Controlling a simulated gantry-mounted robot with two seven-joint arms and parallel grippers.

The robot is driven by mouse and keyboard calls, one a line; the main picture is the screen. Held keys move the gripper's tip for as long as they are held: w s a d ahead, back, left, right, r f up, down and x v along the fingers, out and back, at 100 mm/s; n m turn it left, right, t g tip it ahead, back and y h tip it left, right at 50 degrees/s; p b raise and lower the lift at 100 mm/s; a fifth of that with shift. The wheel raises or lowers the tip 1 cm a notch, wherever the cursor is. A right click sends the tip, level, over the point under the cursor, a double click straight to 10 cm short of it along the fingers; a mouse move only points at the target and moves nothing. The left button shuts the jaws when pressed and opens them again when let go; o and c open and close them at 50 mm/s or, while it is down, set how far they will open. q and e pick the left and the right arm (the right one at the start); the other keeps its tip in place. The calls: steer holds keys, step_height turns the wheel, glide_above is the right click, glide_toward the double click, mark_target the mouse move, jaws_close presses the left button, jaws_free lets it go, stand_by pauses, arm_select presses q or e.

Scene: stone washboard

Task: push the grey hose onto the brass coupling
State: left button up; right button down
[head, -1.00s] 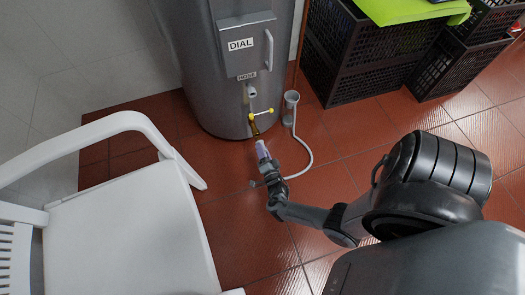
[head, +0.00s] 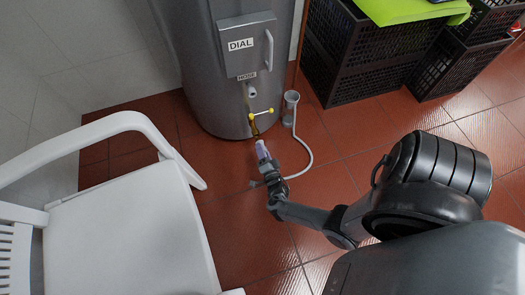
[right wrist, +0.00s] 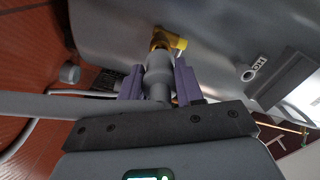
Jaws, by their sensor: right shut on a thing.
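The brass coupling (head: 255,130) with its yellow handle sits low on the front of the grey tank (head: 215,95); it also shows at the top of the right wrist view (right wrist: 160,40). My right gripper (head: 262,150) is just in front of and below the coupling. In the right wrist view its purple fingers (right wrist: 158,82) are shut on the grey hose's end (right wrist: 158,72). The hose end points at the coupling and lines up closely with it; I cannot tell whether they touch. The hose (head: 309,152) curves over the floor on the right. My left gripper is not in view.
A white chair (head: 130,225) stands at the left. Black crates (head: 345,65) stand at the back right, with a green cloth (head: 410,10) on top. A small grey cup-like fitting (head: 291,98) is beside the tank. Red tiled floor lies clear between chair and arm.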

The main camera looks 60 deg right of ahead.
steer(key=shift+x, duration=0.9)
steer(key=shift+w+d, duration=0.5)
stand_by(0.5)
steer(key=c, duration=1.1)
jaws_free()
steer(key=o, duration=0.5)
steer(key=shift+w+d, duration=0.15)
steer(key=shift+c, duration=0.2)
